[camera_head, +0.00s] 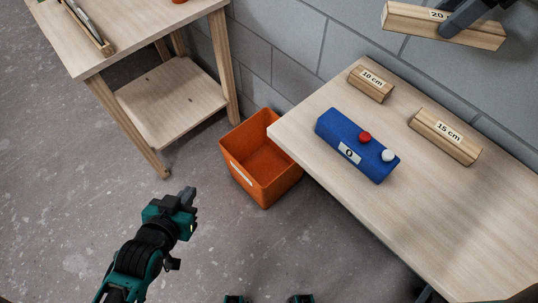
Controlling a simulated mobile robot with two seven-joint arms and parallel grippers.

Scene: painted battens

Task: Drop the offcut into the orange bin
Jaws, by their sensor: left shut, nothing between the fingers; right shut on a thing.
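The orange bin (235,178) stands on the floor between the two tables, open at the top; what I see of its inside is empty. My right gripper (458,22), partly cut off at the top right, is shut on a wooden batten piece (410,20) with a label reading "20". It holds this piece up in front of the wall, above the right table. I cannot tell from its looks whether this piece is the offcut. My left gripper (188,200) is shut and empty over the floor, to the lower left of the bin.
On the right table (440,215) lie a "10 cm" block (371,86), a "15 cm" block (446,138) and a blue box (340,130) with a red and a white button. A wooden table (150,30) with a lower shelf stands at upper left. Grey floor is clear at left.

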